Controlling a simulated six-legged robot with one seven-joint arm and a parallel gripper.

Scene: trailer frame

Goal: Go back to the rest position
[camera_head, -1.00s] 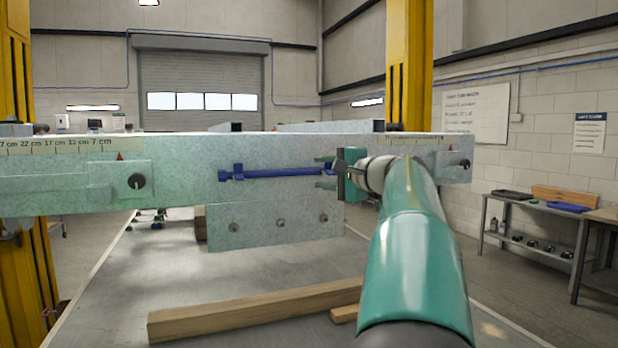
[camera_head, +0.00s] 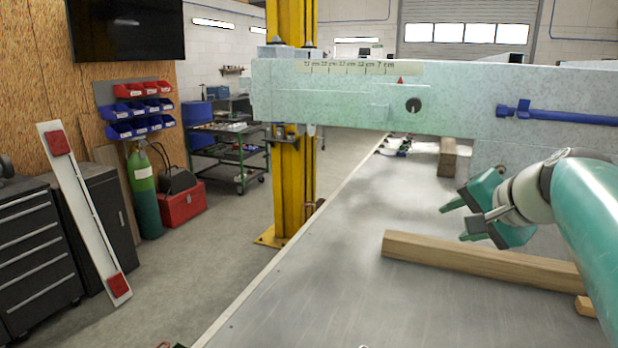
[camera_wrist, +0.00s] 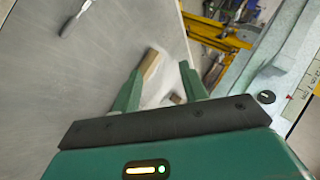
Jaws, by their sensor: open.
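My gripper (camera_head: 452,222) is open and empty in the head view, with green fingers apart. It hangs in front of the pale trailer frame beam (camera_head: 345,105) and above the grey table surface (camera_head: 320,270). The blue bolt-like bar (camera_head: 570,117) lies along the beam's face at the right, clear of my gripper. In the wrist view my two green fingers (camera_wrist: 157,90) are spread, with the grey surface and a piece of wood (camera_wrist: 150,64) beyond them. The beam (camera_wrist: 282,75) shows at the right of that view.
A long wooden beam (camera_head: 470,256) lies on the table just below my gripper. A yellow post (camera_head: 292,190) stands at the beam's left end. Black drawers (camera_head: 40,260), a green cylinder (camera_head: 144,195) and a red case (camera_head: 182,205) stand at the left. The table's front middle is clear.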

